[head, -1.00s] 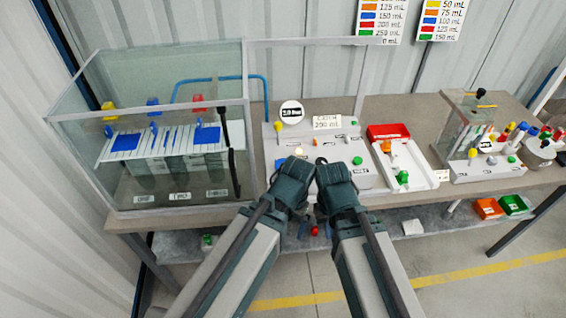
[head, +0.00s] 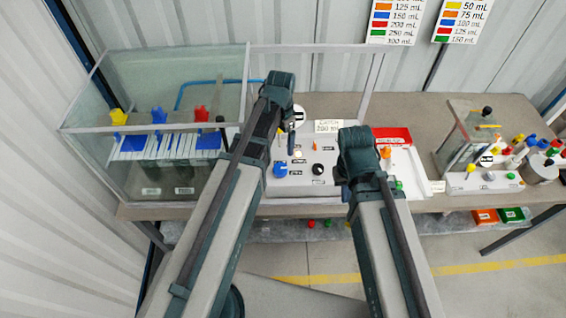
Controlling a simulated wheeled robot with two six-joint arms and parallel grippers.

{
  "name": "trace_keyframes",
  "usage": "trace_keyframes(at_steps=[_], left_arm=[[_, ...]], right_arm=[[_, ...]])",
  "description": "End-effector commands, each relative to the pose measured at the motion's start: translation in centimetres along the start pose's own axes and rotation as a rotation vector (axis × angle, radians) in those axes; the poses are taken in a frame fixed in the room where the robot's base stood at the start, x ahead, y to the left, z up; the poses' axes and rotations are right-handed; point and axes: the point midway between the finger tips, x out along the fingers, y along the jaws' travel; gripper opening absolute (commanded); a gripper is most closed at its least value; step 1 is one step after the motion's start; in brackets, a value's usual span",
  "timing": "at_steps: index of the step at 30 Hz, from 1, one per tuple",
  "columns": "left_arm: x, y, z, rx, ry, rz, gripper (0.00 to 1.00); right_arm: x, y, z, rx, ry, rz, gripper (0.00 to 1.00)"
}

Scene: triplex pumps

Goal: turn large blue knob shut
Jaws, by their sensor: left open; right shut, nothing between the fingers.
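The large blue knob (head: 281,171) is on the front left of the white control panel (head: 300,188) on the bench, close beside my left forearm. My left gripper (head: 290,130) is open and empty, over the back of the panel, beyond the blue knob and apart from it. Its fingers are small and partly hidden by my wrist. My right gripper (head: 357,160) is shut and empty over the right end of the panel; its fingers are mostly hidden behind the wrist.
A black knob (head: 318,170) sits right of the blue one. A glass tank (head: 150,95) with yellow, blue and red pieces stands at left. A white tray with a red bin (head: 393,134) is at right. A second apparatus (head: 485,180) stands further right.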

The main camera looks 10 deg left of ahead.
Motion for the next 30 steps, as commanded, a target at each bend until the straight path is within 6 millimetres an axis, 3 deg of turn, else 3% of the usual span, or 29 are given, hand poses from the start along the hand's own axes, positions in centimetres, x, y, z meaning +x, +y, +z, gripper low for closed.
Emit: trace_keyframes(at_steps=[8,30], left_arm=[[2.7,0.0,0.0,-0.001,0.000,0.000,0.96],[12.8,0.0,0.0,-0.001,0.000,0.000,0.96]], right_arm=[[2.6,-0.2,-0.2,-0.001,0.001,0.001,0.00],[12.7,-1.1,-0.8,-0.013,0.001,0.003,0.00]])
